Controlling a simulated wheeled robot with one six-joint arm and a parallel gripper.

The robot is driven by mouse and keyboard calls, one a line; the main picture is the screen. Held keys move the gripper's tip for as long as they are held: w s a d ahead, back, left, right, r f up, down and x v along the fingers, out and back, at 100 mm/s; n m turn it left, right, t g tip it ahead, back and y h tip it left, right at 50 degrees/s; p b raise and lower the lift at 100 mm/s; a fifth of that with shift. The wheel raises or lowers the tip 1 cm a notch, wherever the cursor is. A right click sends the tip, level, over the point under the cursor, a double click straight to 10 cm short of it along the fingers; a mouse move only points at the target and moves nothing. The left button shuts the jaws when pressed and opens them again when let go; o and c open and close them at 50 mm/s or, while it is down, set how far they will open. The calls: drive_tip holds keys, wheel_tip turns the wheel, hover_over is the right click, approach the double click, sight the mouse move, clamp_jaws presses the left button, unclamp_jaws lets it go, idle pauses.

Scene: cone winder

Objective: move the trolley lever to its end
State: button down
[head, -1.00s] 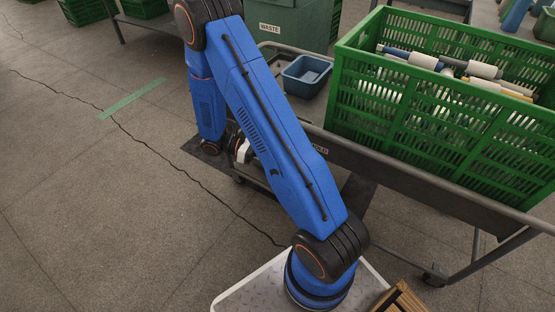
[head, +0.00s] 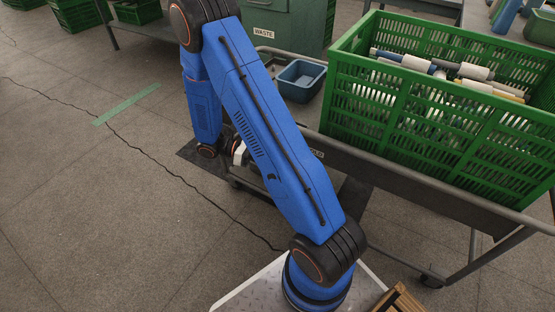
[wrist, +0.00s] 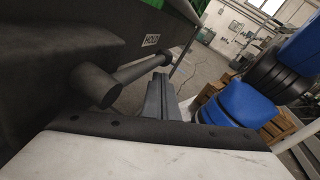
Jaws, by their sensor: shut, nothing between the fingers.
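In the wrist view my gripper (wrist: 163,88) is shut and empty, its grey fingers together and pointing ahead. A dark rod with a thick round end, which looks like the trolley lever (wrist: 135,73), lies just left of the fingers, under a HOLD label (wrist: 150,41) on the trolley's dark side. I cannot tell whether the fingers touch it. In the head view the trolley (head: 420,185) stands at the right. My blue arm hides the lever there, and the gripper fingers cannot be made out.
A green crate (head: 385,110) of coloured and white cones or tubes stands on the trolley. A blue tray (head: 300,82) sits to its left. A green WASTE bin (head: 283,22) is behind. The floor at the left is open, with a crack and a green strip (head: 127,104).

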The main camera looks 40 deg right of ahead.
drive_tip(key=w+a+f, duration=0.6)
drive_tip(key=w+a, duration=0.1)
drive_tip(key=a, duration=0.1)
drive_tip(key=shift+w+a+f, duration=0.2)
drive_tip(key=shift+a+f, duration=0.1)
drive_tip(key=shift+f, duration=0.05)
idle(0.4)
drive_tip(key=s+a+r+m+t+y, duration=0.1)
drive_tip(key=s+r+m+t+y, duration=0.2)
drive_tip(key=r, duration=0.7)
drive_tip(key=s+r+m+t+y, duration=0.3)
drive_tip(key=s+r+y, duration=0.1)
drive_tip(key=r, duration=0.5)
drive_tip(key=s+a+r+m+t+y, duration=0.1)
drive_tip(key=s+r+m+t+y, duration=0.1)
drive_tip(key=s+r+t, duration=0.3)
drive_tip(key=s+a+r+m+t+y, duration=0.2)
drive_tip(key=s+r+m+t, duration=0.2)
drive_tip(key=s+r+t, duration=0.2)
drive_tip(key=s+r, duration=0.2)
drive_tip(key=s, duration=0.1)
drive_tip(key=shift+a+r, duration=0.2)
drive_tip(key=shift+a, duration=0.05)
